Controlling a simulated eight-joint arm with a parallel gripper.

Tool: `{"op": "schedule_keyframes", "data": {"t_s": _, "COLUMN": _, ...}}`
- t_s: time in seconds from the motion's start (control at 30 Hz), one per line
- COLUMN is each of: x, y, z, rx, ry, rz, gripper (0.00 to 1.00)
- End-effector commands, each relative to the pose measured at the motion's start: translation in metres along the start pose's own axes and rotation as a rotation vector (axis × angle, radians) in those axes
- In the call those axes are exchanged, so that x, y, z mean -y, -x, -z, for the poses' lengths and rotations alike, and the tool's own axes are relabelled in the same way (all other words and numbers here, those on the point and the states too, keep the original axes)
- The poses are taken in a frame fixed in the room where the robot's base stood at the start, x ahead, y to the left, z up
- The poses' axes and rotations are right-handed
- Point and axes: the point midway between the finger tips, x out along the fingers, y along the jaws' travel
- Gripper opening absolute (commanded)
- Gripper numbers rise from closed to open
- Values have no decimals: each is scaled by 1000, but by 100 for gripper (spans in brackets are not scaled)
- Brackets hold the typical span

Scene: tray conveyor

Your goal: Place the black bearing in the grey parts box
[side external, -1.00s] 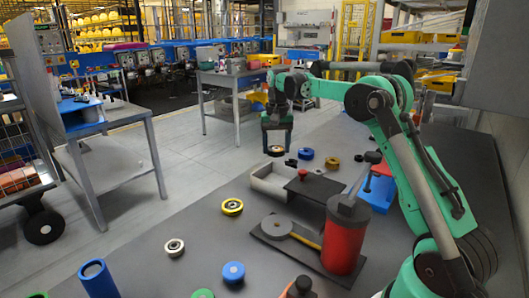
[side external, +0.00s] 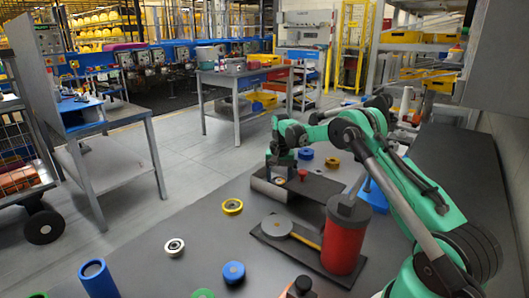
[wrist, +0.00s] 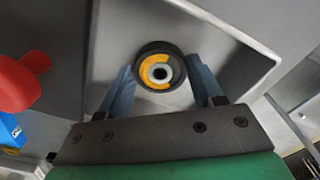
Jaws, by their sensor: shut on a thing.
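The black bearing (wrist: 148,50) has an orange ring and a pale centre. In the wrist view it sits between the two fingers of my gripper (wrist: 161,82), which is shut on it. In the side view my gripper (side external: 280,175) is low at the grey parts box (side external: 268,191), and the bearing cannot be made out clearly there. In the wrist view the box's walls (wrist: 245,70) surround the bearing, with its pale floor behind. I cannot tell whether the bearing touches the floor.
A dark plate with a red knob (side external: 302,174) covers the box's right part. A red cylinder (side external: 345,240) stands in front.

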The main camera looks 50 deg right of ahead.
Motion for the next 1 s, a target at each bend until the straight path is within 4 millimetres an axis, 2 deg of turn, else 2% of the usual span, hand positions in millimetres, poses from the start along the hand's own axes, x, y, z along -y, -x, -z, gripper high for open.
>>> {"op": "schedule_keyframes", "data": {"t_s": 0.2, "x": 0, "y": -3, "z": 0, "rx": 0, "ry": 0, "rz": 0, "gripper": 0}}
{"op": "schedule_keyframes", "data": {"t_s": 0.23, "x": 0, "y": -3, "z": 0, "rx": 0, "ry": 0, "rz": 0, "gripper": 65}}
{"op": "schedule_keyframes", "data": {"t_s": 0.3, "x": 0, "y": -3, "z": 0, "rx": 0, "ry": 0, "rz": 0, "gripper": 85}}
{"op": "schedule_keyframes", "data": {"t_s": 0.33, "x": 0, "y": -3, "z": 0, "rx": 0, "ry": 0, "rz": 0, "gripper": 91}}
{"op": "schedule_keyframes", "data": {"t_s": 0.6, "x": 0, "y": -2, "z": 0, "rx": 0, "ry": 0, "rz": 0, "gripper": 91}}
{"op": "schedule_keyframes", "data": {"t_s": 0.73, "x": 0, "y": 5, "z": 0, "rx": 0, "ry": 0, "rz": 0, "gripper": 91}}
{"op": "schedule_keyframes", "data": {"t_s": 0.87, "x": 0, "y": 27, "z": 0, "rx": 0, "ry": 0, "rz": 0, "gripper": 91}}
{"op": "schedule_keyframes", "data": {"t_s": 1.0, "x": 0, "y": 61, "z": 0, "rx": 0, "ry": 0, "rz": 0, "gripper": 91}}
